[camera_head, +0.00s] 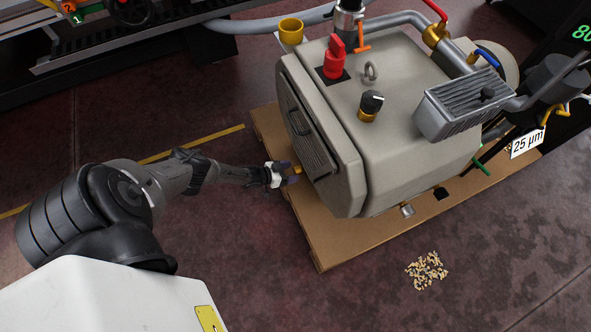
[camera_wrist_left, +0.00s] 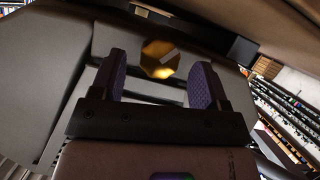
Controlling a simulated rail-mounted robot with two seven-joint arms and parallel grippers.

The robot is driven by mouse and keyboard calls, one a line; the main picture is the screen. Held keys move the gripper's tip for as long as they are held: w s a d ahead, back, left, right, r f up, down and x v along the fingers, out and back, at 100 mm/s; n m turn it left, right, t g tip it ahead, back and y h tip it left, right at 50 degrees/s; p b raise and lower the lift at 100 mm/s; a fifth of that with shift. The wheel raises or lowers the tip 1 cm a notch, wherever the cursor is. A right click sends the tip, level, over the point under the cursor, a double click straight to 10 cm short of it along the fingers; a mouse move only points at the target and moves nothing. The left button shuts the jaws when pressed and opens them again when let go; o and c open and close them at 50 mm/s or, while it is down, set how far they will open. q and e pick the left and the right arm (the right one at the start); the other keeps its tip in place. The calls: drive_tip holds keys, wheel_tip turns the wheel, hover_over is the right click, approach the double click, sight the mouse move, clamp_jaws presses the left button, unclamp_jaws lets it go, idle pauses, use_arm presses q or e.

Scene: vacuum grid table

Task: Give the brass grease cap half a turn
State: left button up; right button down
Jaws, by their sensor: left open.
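The brass grease cap (camera_wrist_left: 160,58) is a gold, many-sided cap with a pale line on its face, set in the grey housing. It shows in the left wrist view just ahead of the fingertips, centred slightly left of the middle of the gap. In the head view a small part of the cap (camera_head: 298,168) shows at the lower end of the pump housing. My left gripper (camera_head: 290,174) is open beside it. In the left wrist view its two purple-padded fingers (camera_wrist_left: 160,80) stand apart with nothing between them. My right gripper is not in view.
The grey pump housing (camera_head: 400,110) stands on a brown base board (camera_head: 335,242). A red knob (camera_head: 335,58), a black knob (camera_head: 371,103) and a lifting eye (camera_head: 371,72) stand on top. Loose pellets (camera_head: 427,270) lie on the floor. Floor left of the board is mostly clear.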

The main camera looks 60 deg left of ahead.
use_arm(q)
drive_tip(key=shift+b+x, duration=0.55)
drive_tip(key=shift+x, duration=0.85)
drive_tip(key=c, duration=0.9)
